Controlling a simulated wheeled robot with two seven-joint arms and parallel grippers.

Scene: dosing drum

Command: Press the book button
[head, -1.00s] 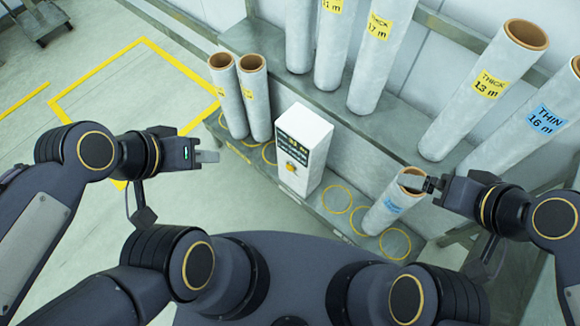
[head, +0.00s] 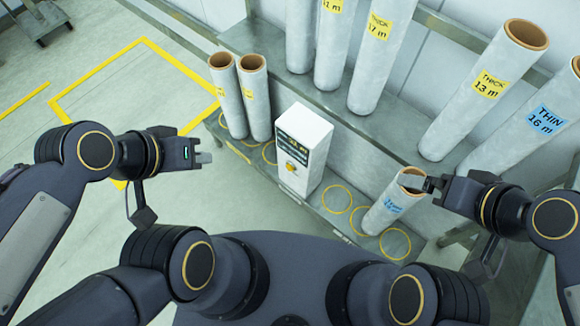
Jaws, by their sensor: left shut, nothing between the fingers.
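A white box (head: 304,140) with a dark display (head: 291,148) stands upright on the lower shelf. A small yellow button (head: 290,167) sits below the display on its front; its lettering is too small to read. My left gripper (head: 204,158) is shut and empty, left of the box and clearly apart from it. My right gripper (head: 414,183) is at the open top of a short roll with a blue label (head: 386,212), right of the box. Its fingers overlap the roll's mouth, and I cannot tell whether they grip the wall.
Two rolls with yellow labels (head: 255,98) stand left of the box. Several taller rolls, such as the THICK 13 m roll (head: 482,90), stand on the upper shelf (head: 410,125). Yellow rings mark bare places on the lower shelf (head: 362,240).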

